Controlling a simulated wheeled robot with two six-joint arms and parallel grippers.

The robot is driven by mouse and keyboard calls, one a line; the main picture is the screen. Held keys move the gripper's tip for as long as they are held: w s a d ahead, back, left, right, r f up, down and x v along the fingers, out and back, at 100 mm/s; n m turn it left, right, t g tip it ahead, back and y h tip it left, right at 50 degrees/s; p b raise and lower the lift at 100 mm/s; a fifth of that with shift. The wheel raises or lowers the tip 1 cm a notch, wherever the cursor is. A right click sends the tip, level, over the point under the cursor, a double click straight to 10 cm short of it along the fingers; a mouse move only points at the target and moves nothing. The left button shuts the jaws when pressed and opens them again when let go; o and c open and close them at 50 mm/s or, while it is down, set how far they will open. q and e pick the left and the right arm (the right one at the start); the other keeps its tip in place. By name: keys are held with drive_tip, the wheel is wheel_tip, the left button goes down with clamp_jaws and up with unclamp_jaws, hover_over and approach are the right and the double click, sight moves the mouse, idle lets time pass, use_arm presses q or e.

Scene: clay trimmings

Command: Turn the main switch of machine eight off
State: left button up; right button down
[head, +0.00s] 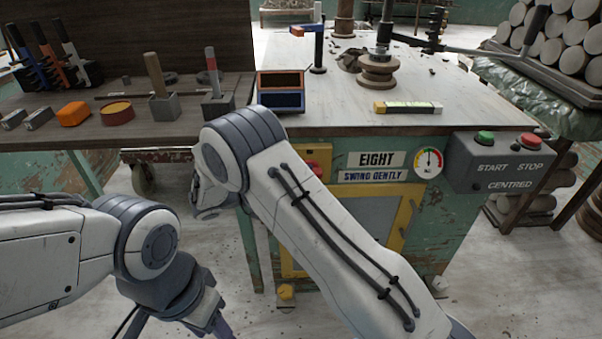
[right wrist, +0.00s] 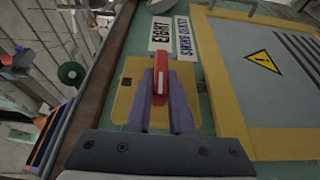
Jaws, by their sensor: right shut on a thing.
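The main switch of machine eight has a red handle (right wrist: 160,76) on a yellow plate (right wrist: 126,92). My right gripper (right wrist: 162,90) is shut on the handle, with a finger on each side. The handle lies roughly level, parallel to the bench edge and towards the name sign. In the head view, my right arm hides most of the switch and its gripper; a bit of red and yellow (head: 317,168) shows beside the arm. The sign reads EIGHT (head: 376,160). My left gripper (head: 222,329) is low at the bottom edge, mostly cut off.
A grey box with green START and red STOP buttons (head: 498,165) is at the front right. A gauge (head: 428,162) sits beside the signs. A yellow-framed panel (right wrist: 262,90) lies close to the switch. A shelf of tools and blocks (head: 60,140) stands left.

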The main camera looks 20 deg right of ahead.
idle(0.4)
drive_tip(key=c, duration=0.8)
unclamp_jaws()
drive_tip(key=s+a+p, duration=0.1)
drive_tip(key=a, duration=0.9)
drive_tip(key=shift+a+f, duration=0.15)
drive_tip(key=shift+s, duration=0.1)
